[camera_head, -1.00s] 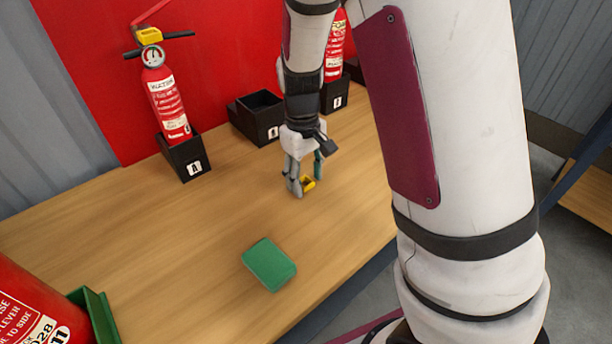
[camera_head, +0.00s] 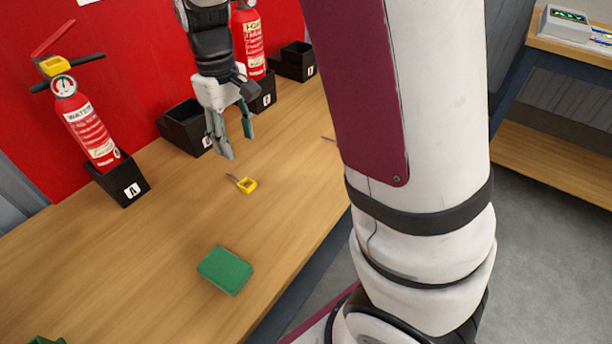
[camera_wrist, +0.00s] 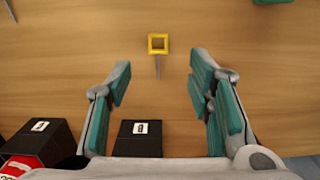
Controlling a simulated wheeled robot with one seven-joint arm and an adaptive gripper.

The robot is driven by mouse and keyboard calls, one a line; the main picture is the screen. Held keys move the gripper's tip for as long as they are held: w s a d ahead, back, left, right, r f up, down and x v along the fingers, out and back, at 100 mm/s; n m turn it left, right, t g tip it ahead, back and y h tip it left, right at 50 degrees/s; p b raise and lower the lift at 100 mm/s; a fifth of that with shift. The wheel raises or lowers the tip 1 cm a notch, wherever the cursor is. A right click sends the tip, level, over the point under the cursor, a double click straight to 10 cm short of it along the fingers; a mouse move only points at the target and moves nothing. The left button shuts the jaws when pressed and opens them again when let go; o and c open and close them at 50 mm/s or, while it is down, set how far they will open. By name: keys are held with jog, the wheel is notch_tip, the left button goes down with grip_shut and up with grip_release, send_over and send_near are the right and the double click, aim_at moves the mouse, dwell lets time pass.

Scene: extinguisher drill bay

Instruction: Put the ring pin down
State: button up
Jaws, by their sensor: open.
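The ring pin (camera_head: 245,184) lies flat on the wooden bench, a yellow square ring with a thin grey shaft. In the wrist view the ring pin (camera_wrist: 158,45) lies beyond the fingertips, its shaft pointing back toward the gap between them. My gripper (camera_head: 236,148) is above the bench, behind the pin in the head view, open and empty. In the wrist view my gripper (camera_wrist: 158,75) shows its two green-padded fingers wide apart, with nothing between them. The gripper is clear of the pin.
A fire extinguisher (camera_head: 88,130) stands in black holder A (camera_head: 124,182). An empty black holder (camera_head: 182,125) and another extinguisher (camera_head: 250,45) stand farther right along the red wall. A green block (camera_head: 225,270) lies nearer on the bench. Another thin pin shaft (camera_wrist: 10,10) shows at the upper left.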

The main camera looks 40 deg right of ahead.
jog(key=s+r+m+t+y, duration=0.1)
jog(key=s+r+m, duration=0.1)
jog(key=s+r, duration=0.9)
jog(key=s+f+m+t, duration=0.1)
jog(key=s+f, duration=0.1)
jog(key=s, duration=1.6)
jog(key=shift+s+m+h, duration=0.25)
jog(key=shift+m+h, duration=0.15)
jog(key=shift+r, duration=0.1)
notch_tip(320, 180, up, 16)
jog(key=t+p, duration=0.3)
jog(key=p, duration=1.1)
